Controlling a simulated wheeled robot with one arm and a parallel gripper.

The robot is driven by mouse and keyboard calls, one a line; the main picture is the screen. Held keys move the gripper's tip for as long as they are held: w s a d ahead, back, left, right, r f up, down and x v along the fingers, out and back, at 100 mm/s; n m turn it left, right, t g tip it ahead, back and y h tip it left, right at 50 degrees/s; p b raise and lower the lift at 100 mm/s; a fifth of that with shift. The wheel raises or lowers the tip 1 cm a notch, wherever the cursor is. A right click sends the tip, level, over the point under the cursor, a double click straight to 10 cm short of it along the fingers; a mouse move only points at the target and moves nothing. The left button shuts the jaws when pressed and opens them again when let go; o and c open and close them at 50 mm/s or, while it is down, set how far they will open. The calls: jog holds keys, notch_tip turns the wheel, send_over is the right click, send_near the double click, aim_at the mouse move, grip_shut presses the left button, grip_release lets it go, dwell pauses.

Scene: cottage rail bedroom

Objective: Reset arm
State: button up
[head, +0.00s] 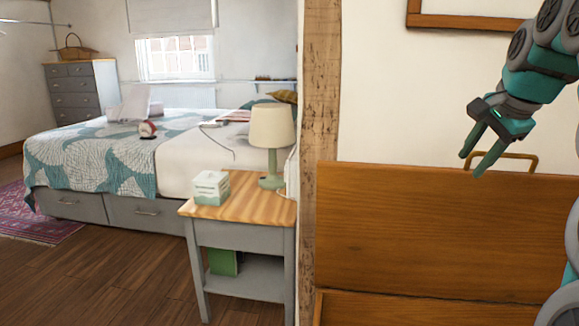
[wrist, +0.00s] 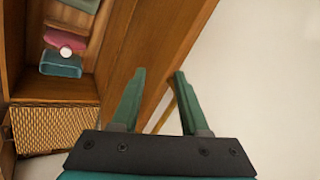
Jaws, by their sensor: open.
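My gripper (head: 471,163) is open and empty at the upper right of the head view. Its teal arm is raised in front of the white wall. The gripper's two green fingers also show apart in the wrist view (wrist: 159,85), with nothing between them. Below the gripper in the head view is a wooden chest or cabinet (head: 430,230) with a brass-coloured handle (head: 515,157) behind its upper edge. The fingertips are close to this handle in the picture, but I cannot tell whether they touch anything.
A nightstand (head: 240,234) with a lamp (head: 272,130) and a small box (head: 211,187) stands left of a wooden post (head: 321,110). A bed (head: 95,150) is behind. In the wrist view, a wooden compartment holds folded cloths (wrist: 66,40) beside a woven basket (wrist: 45,125).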

jog(key=s+a+f+n+g+y, duration=0.15)
jog(key=s+a+f+n, duration=0.25)
jog(key=a+f, duration=0.45)
jog(key=s+a+f+n+g+h, duration=0.1)
jog(key=s+a+f+n+g, duration=0.1)
jog(key=s+a+f+n, duration=0.45)
jog(key=s+a+f+n+g, duration=0.2)
jog(key=s+a+f, duration=0.2)
jog(key=s+f, duration=0.5)
jog(key=s+a+f+n+g, duration=0.2)
jog(key=s+a+f+n, duration=0.1)
jog(key=s+f, duration=0.6)
jog(key=shift+s+a+f+n, duration=0.35)
jog(key=shift+s+a, duration=0.25)
jog(key=shift+s, duration=0.35)
jog(key=shift+d+g, duration=0.1)
jog(key=shift+g, duration=0.15)
